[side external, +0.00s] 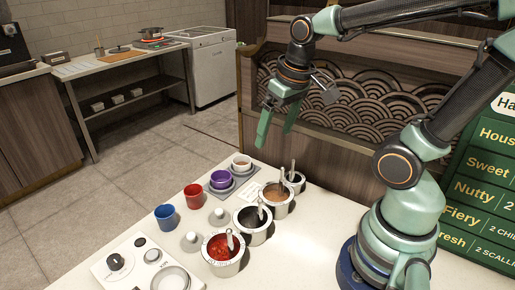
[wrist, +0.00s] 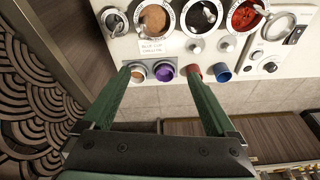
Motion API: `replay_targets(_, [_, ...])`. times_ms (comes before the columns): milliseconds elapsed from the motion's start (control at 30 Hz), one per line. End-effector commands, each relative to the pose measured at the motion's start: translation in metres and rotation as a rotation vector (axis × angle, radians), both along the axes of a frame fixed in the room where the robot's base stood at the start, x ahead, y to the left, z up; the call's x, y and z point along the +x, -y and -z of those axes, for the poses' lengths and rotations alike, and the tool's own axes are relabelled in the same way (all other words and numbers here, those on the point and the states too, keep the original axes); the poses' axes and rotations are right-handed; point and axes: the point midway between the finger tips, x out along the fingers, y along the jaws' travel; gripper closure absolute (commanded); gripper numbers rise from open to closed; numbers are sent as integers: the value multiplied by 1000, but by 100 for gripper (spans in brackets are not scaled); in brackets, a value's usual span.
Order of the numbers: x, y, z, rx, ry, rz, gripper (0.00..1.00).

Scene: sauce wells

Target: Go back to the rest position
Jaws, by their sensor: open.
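My gripper (side external: 274,138) is open and empty, held in the air above the far end of the white counter (side external: 318,232). Its two green fingers point down in the side view. In the wrist view the open gripper (wrist: 160,76) has its fingers spread, with the cups seen beyond and between them. No cup is between the fingers in the side view. A blue cup (side external: 166,218), a red cup (side external: 194,197), a purple cup (side external: 220,180) and a white cup (side external: 241,164) with brown contents stand in a row along the counter edge.
Metal wells hold red sauce (side external: 222,250), dark sauce (side external: 253,224) and brown sauce (side external: 277,199), with handles sticking up. A smaller dark pot (side external: 294,181) stands behind. A knobbed panel (side external: 117,264) is at front left. A patterned wooden partition (side external: 350,105) and green menu board (side external: 485,190) stand nearby.

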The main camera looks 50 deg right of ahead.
Motion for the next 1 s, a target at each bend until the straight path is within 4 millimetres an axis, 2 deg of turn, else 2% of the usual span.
replay_targets(100, [-1, -15, -15, -20, 116, -89, 8])
replay_targets(300, [-1, -27, -27, -39, 215, -163, 8])
replay_targets(1000, [-1, -28, -27, -40, 222, -170, 8])
